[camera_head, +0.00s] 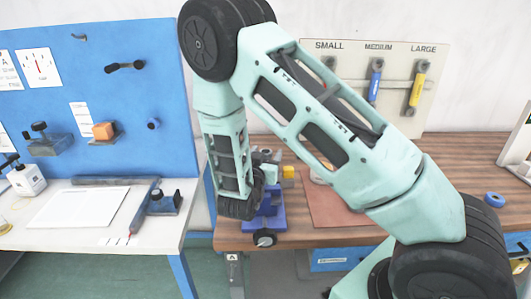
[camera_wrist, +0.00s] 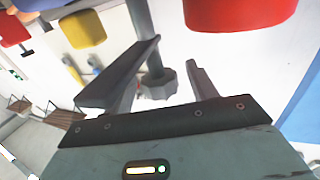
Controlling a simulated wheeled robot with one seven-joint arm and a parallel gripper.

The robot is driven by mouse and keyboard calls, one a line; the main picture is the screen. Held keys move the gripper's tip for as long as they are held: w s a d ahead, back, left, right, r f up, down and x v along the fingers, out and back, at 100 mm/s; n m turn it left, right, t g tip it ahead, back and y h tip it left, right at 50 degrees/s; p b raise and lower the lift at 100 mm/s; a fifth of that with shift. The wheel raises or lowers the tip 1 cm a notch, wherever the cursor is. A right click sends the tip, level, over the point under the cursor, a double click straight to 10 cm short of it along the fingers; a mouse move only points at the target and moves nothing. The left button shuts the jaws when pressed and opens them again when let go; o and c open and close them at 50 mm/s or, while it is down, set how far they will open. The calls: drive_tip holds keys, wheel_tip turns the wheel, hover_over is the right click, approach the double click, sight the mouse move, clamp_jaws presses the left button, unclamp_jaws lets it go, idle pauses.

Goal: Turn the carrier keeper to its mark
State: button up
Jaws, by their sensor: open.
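In the wrist view my gripper (camera_wrist: 173,52) is open, its two grey fingers apart. A grey shaft with a faceted knob (camera_wrist: 158,82) shows between and beyond the fingers; I cannot tell whether they touch it. I cannot tell for sure which part is the carrier keeper, and no mark can be made out. In the head view a blue fixture (camera_head: 268,218) stands on the wooden bench, with a yellow block (camera_head: 288,172) at its upper right and a dark round knob (camera_head: 265,238) at its front. My arm hides part of the fixture and my fingers.
A red part (camera_wrist: 240,12) and a yellow part (camera_wrist: 83,28) lie close in the wrist view. Right of the fixture is a reddish-brown mat (camera_head: 335,208). A tool board (camera_head: 395,70) stands behind, a blue ring (camera_head: 494,199) lies right, and a white table (camera_head: 85,235) stands left.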

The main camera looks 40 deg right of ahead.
clamp_jaws()
drive_tip(key=shift+m+g+h, duration=0.3)
drive_tip(key=shift+g, duration=0.1)
drive_tip(key=m+g+h+b, duration=0.1)
drive_tip(key=m+g, duration=0.1)
drive_tip(key=g, duration=0.1)
drive_tip(key=shift+w+m+h, duration=0.1)
drive_tip(key=shift+m+h, duration=0.2)
drive_tip(key=shift+m+g+h+b, duration=0.4)
drive_tip(key=shift+m+g, duration=0.7)
drive_tip(key=shift+g, duration=0.75)
drive_tip(key=shift+m+g+h+b, duration=0.35)
drive_tip(key=shift+m+g, duration=0.75)
drive_tip(key=shift+g, duration=1.05)
unclamp_jaws()
